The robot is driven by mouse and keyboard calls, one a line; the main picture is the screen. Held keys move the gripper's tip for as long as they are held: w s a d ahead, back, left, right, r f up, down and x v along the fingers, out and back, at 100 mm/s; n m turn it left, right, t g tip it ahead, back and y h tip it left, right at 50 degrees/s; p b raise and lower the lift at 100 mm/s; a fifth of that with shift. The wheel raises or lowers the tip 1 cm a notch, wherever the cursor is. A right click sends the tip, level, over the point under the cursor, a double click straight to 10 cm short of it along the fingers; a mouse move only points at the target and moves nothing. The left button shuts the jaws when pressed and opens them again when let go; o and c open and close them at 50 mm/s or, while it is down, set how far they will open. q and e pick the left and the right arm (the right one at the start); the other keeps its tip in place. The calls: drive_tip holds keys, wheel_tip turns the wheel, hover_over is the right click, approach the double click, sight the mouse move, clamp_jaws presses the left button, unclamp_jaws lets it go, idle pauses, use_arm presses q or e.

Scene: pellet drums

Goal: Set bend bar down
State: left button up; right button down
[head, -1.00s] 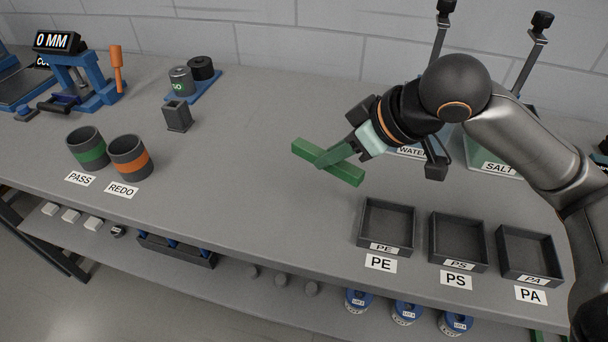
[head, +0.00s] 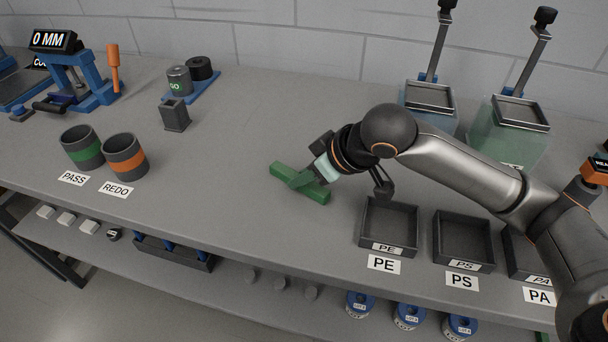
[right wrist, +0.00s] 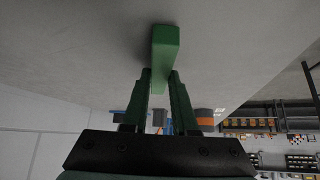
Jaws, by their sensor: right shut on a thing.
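The bend bar is a green bar (head: 312,192) in the middle of the bench in the head view, left of the PE tray. My right gripper (head: 298,181) is shut on it near its middle, coming from the right. The right wrist view shows the green bar (right wrist: 164,50) between the two green fingers of the right gripper (right wrist: 160,85). The bar looks level and very near the bench top; I cannot tell whether it touches. My left gripper is not in view.
Dark trays PE (head: 389,228), PS (head: 463,239) and PA (head: 525,255) stand at the front right. The PASS cup (head: 82,147) and REDO cup (head: 125,157) stand at the left. A small dark square holder (head: 174,116) stands behind them. The bench between is clear.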

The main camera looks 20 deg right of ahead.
drive_tip(key=c, duration=1.1)
unclamp_jaws()
drive_tip(key=shift+f, duration=0.1)
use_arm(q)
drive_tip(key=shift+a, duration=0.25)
use_arm(e)
drive_tip(key=o, duration=0.4)
drive_tip(key=shift+s+d+r, duration=0.1)
drive_tip(key=shift+r, duration=0.25)
use_arm(q)
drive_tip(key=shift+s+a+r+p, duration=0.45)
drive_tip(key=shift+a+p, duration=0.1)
drive_tip(key=shift+p, duration=0.55)
use_arm(e)
drive_tip(key=v, duration=1.1)
drive_tip(key=shift+s+r, duration=0.2)
drive_tip(key=shift+d, duration=0.1)
